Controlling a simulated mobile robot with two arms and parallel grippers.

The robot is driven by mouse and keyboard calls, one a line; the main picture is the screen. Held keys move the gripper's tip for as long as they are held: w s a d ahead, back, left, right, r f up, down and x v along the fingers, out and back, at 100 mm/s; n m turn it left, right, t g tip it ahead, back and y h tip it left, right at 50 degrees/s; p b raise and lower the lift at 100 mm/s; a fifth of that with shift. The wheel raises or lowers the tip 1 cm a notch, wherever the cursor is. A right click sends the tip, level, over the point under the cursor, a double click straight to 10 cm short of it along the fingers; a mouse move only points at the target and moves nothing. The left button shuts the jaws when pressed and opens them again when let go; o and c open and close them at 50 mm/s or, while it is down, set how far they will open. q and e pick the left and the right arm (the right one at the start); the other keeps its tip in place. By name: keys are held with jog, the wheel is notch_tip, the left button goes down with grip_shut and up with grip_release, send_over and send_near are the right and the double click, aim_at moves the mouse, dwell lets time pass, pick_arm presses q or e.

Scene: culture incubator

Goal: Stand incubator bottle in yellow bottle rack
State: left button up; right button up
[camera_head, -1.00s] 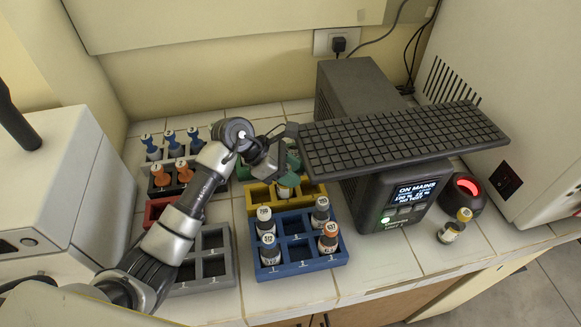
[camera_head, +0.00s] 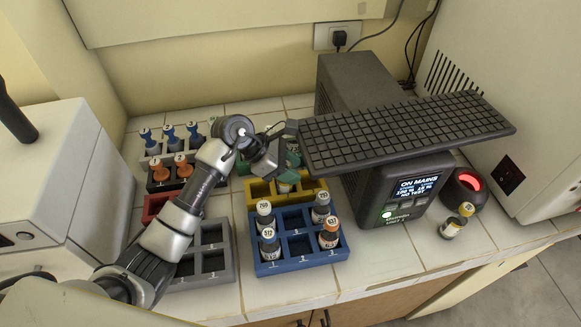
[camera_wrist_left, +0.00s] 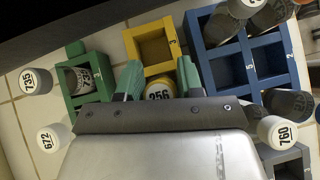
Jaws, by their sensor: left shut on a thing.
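The yellow bottle rack (camera_head: 258,201) stands behind the blue rack in the head view; it also shows in the left wrist view (camera_wrist_left: 137,48). My left gripper (camera_head: 284,163) is over this rack. In the left wrist view my left gripper (camera_wrist_left: 158,84) has its green fingers on either side of a bottle labelled 256 (camera_wrist_left: 159,91) and is shut on it. The bottle (camera_head: 286,184) is at the yellow rack in the head view, largely hidden by the gripper. I cannot tell whether its base rests on the rack floor. My right gripper is out of view.
A blue rack (camera_head: 300,263) with several bottles is in front, a grey rack (camera_head: 226,257) to its left. A dark keyboard-like slab (camera_head: 405,135) overhangs close to the gripper's right, above a black power unit (camera_head: 396,200).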

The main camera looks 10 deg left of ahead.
pick_arm(q)
jog(key=o, duration=1.1)
jog(key=shift+f, duration=0.1)
